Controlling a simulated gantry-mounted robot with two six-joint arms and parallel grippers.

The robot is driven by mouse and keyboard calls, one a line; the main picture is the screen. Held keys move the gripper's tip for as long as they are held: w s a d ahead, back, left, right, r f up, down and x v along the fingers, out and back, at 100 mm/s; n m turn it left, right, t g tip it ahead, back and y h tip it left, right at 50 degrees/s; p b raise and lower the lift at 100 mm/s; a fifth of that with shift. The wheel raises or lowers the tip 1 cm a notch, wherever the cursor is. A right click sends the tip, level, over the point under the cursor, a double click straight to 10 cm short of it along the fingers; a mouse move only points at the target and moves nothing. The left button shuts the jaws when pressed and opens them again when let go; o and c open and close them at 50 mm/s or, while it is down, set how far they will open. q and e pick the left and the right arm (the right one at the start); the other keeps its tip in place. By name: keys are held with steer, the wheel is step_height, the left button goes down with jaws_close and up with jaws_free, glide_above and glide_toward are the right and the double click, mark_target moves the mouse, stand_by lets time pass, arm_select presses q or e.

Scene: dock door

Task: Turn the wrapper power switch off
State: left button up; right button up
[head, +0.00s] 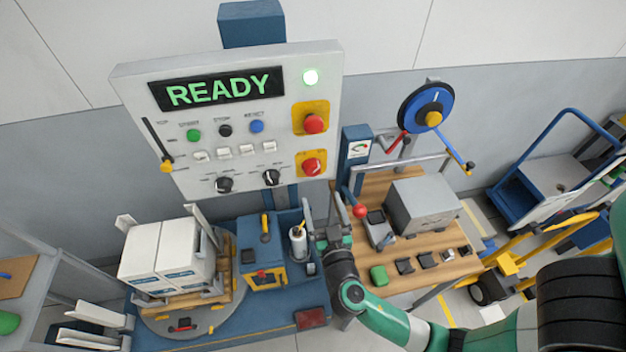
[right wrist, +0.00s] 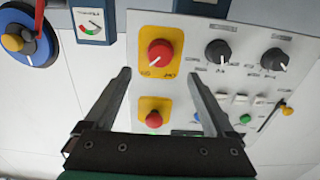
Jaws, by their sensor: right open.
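The red rotary switch on a yellow plate (head: 312,167) sits at the panel's lower right. It also shows in the right wrist view (right wrist: 160,53), with small lettering beside it. A red mushroom button (head: 314,123) on another yellow plate sits above it. My right gripper (head: 325,212) is open and empty, below the panel's lower right corner. In the right wrist view its fingers (right wrist: 156,76) point towards the red rotary switch, apart from it. My left gripper is not in view.
Two black knobs (head: 271,177) and several white rocker switches (head: 247,151) are left of the rotary switch. A blue gauge post (head: 356,143) stands close to its right. Below are a turntable with white boxes (head: 165,255) and a wooden bench (head: 440,248).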

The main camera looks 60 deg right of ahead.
mark_target(313, 173)
steer(key=p+x, duration=0.1)
steer(key=x, duration=0.9)
steer(key=shift+w, duration=0.1)
steer(key=c, duration=1.4)
steer(key=shift+o, duration=0.2)
